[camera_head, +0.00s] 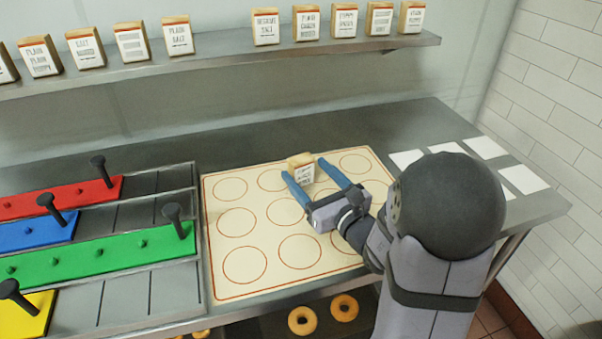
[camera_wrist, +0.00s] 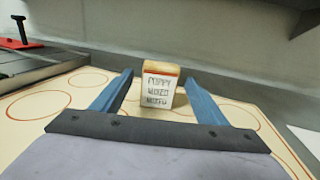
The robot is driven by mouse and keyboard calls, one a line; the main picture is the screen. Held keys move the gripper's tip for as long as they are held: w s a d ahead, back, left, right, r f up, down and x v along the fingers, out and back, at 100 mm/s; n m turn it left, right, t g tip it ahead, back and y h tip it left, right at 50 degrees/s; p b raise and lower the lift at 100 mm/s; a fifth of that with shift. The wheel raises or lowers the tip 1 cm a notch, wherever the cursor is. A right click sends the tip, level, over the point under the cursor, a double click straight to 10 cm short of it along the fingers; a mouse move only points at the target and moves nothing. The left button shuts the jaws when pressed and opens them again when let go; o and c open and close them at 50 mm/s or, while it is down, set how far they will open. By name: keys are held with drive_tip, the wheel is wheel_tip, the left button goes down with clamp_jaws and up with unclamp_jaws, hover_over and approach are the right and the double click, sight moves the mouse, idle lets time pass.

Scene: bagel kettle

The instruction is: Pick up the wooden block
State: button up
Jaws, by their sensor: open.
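A small wooden block (camera_head: 300,170) with a white printed label and a red stripe stands upright on the cream mat with printed circles (camera_head: 216,268). In the wrist view the block (camera_wrist: 159,90) stands just beyond and between the blue fingertips, its label facing me. My gripper (camera_head: 308,168) is open, with one blue finger on each side of the block. In the wrist view my gripper (camera_wrist: 160,78) shows a gap between each finger and the block. The lower part of the block is in plain view there.
A wall shelf (camera_head: 215,64) above holds several similar labelled blocks. To the left, a rack has red (camera_head: 62,198), blue (camera_head: 38,232), green (camera_head: 98,256) and yellow boards with black handles. White squares (camera_head: 485,147) lie at right. Bagels (camera_head: 302,320) sit below the counter.

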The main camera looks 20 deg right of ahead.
sight(293, 159)
drive_tip(key=shift+f, duration=0.65)
drive_tip(key=shift+w+a+r, duration=0.15)
drive_tip(key=shift+w+r, duration=0.1)
drive_tip(key=shift+w, duration=0.1)
drive_tip(key=shift+p+x, duration=0.6)
drive_tip(key=shift+x, duration=2.8)
drive_tip(key=c, duration=1.2)
